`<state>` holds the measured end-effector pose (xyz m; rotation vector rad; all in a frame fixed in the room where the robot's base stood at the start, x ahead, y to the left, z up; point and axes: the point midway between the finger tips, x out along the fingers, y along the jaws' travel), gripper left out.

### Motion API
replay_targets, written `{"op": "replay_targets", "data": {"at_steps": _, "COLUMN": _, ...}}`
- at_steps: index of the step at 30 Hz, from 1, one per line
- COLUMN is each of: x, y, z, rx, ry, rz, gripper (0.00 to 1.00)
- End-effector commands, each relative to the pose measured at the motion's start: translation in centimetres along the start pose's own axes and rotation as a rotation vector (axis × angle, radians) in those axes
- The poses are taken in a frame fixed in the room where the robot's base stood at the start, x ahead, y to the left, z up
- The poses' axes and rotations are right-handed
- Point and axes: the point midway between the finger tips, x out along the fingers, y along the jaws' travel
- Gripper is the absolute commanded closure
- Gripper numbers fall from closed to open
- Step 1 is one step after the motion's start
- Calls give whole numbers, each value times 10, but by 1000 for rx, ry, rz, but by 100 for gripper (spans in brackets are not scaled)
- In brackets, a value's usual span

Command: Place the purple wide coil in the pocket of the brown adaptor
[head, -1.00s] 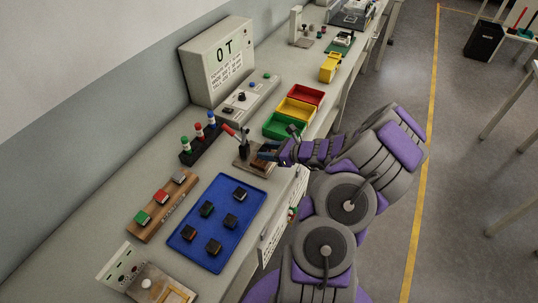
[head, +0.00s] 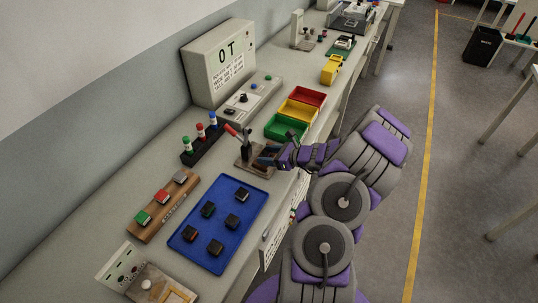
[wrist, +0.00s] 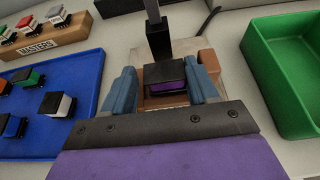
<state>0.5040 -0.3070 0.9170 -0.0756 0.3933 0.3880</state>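The purple wide coil (wrist: 168,86), a black block with a purple face, sits at the brown adaptor (wrist: 157,103) between my fingers. Whether it is fully seated in the pocket is hard to tell. My gripper (wrist: 162,84) has its two blue fingers on either side of the coil. A narrow brown gap shows beside the left finger, while the right finger is close to the coil or touching it. In the head view my gripper (head: 266,158) is at the clamp fixture (head: 243,156) with the red handle; the coil is hidden there.
A black clamp post (wrist: 158,38) rises just behind the coil. A green bin (wrist: 262,85) stands close on the right. A blue tray (wrist: 90,75) with several connectors lies left, with the wooden masters block (wrist: 42,42) behind it.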

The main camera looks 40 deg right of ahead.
Motion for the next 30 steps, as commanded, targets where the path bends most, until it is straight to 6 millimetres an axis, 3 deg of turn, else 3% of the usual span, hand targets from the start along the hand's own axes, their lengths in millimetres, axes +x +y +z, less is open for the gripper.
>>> {"op": "replay_targets", "data": {"at_steps": 8, "x": -14, "y": -3, "z": 0, "rx": 3, "ry": -1, "rz": -2, "gripper": 41}}
{"op": "replay_targets", "data": {"at_steps": 21, "x": -98, "y": -2, "z": 2, "rx": -1, "ry": -2, "rz": -4, "gripper": 41}}
{"op": "replay_targets", "data": {"at_steps": 30, "x": -120, "y": -1, "z": 0, "rx": 0, "ry": 0, "rz": -1, "gripper": 41}}
